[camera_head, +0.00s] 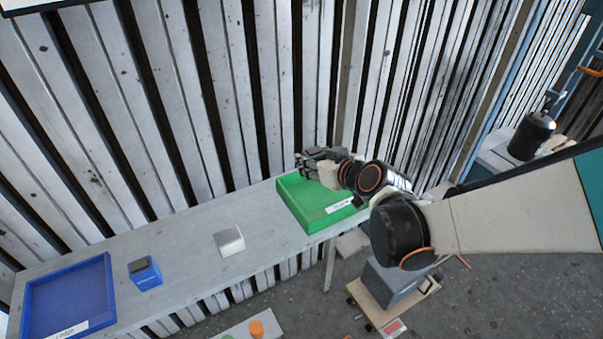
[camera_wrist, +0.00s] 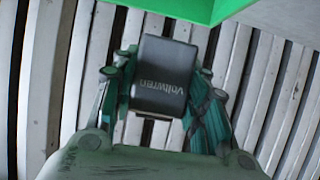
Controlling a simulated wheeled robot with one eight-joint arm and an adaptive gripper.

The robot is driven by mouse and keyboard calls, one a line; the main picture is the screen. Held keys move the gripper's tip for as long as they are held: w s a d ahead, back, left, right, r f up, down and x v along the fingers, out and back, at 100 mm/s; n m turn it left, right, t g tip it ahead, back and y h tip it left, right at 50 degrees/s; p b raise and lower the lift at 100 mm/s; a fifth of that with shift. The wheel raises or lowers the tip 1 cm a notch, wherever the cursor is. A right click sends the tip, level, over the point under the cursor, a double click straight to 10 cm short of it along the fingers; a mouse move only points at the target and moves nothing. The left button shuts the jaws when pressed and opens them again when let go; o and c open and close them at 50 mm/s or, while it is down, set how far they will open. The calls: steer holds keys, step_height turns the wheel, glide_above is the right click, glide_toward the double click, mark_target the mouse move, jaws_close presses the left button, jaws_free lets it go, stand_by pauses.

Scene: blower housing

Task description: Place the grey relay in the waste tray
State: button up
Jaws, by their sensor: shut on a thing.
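My gripper (camera_head: 312,163) is above the back edge of the green tray (camera_head: 290,207) in the head view. In the wrist view my gripper (camera_wrist: 165,85) is shut on a dark grey block, which looks like the grey relay (camera_wrist: 160,78), with "Voltwren" lettering on its face. The held relay cannot be made out in the head view. The green tray's wall (camera_wrist: 180,8) crosses the top of the wrist view, apart from the relay. The tray has a white label too small to read, so I cannot tell whether it is the waste tray.
A blue tray (camera_head: 100,270) labelled "Lodge" stands at the left end of the grey table (camera_head: 185,285). A blue block with a dark top (camera_head: 145,272) and a pale block (camera_head: 229,240) stand between the trays. A slatted wall (camera_head: 240,90) rises close behind.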

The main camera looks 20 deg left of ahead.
mark_target(313, 200)
step_height(313, 200, down, 10)
steer(key=b, duration=0.6)
steer(key=shift+w, duration=0.1)
steer(key=shift+f+b, duration=0.2)
steer(key=shift+b, duration=0.15)
steer(key=o, duration=1.1)
steer(key=shift+r, duration=0.15)
